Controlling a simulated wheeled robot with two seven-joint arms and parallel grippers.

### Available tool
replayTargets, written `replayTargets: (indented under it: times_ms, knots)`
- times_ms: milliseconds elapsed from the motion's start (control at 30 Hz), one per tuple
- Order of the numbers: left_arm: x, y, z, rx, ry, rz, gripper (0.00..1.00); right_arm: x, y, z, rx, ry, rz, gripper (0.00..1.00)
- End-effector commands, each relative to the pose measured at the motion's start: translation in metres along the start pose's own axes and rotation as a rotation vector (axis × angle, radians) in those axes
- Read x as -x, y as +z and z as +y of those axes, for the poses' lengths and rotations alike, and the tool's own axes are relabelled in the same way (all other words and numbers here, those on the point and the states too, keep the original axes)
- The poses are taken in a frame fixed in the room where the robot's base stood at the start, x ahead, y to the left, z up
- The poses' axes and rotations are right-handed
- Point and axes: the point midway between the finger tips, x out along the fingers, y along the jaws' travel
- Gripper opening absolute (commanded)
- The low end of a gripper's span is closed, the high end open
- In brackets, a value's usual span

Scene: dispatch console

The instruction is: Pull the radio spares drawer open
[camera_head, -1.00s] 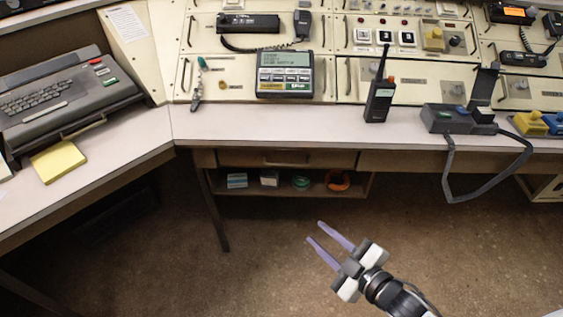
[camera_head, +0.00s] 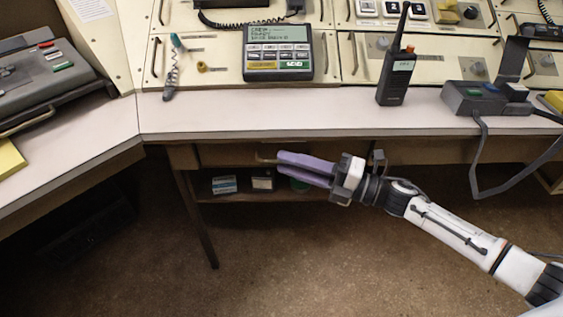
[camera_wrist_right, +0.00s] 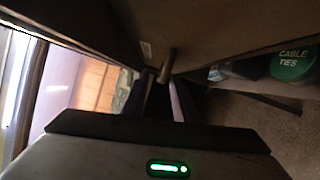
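The drawer (camera_head: 228,157) is a brown front under the desk edge, above an open shelf, and looks closed. Its bar handle (camera_head: 264,156) shows just left of my fingertips; it also shows in the right wrist view (camera_wrist_right: 167,66), end-on near the fingertips. My right gripper (camera_head: 281,162) reaches in from the right in front of the drawer, its purple fingers level with the handle. In the right wrist view the fingers (camera_wrist_right: 162,92) are apart with a dark gap between them. I cannot tell whether they touch the handle. My left gripper is not in view.
The desk edge (camera_head: 300,131) runs just above my gripper. The shelf below the drawer holds small boxes (camera_head: 224,184) and a green cable ties tub (camera_wrist_right: 295,64). A handheld radio (camera_head: 396,75) stands on the desk. A dark strap (camera_head: 478,165) hangs at right.

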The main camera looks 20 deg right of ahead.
Motion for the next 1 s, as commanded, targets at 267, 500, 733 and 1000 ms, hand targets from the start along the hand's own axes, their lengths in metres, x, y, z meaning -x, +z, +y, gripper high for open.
replayTargets:
  times_ms: [267,500,733,1000]
  knots:
    - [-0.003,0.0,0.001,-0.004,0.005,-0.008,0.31,-0.024,0.0,0.0,-0.001,0.0,-0.001,0.26]
    - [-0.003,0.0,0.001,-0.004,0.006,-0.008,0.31,-0.025,0.0,0.0,-0.002,-0.001,-0.001,0.26]
    - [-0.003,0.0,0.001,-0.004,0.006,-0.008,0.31,-0.025,0.0,0.0,-0.002,0.0,-0.001,0.0]
    - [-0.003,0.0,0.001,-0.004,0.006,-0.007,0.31,-0.025,0.0,0.0,-0.002,0.0,-0.001,0.0]
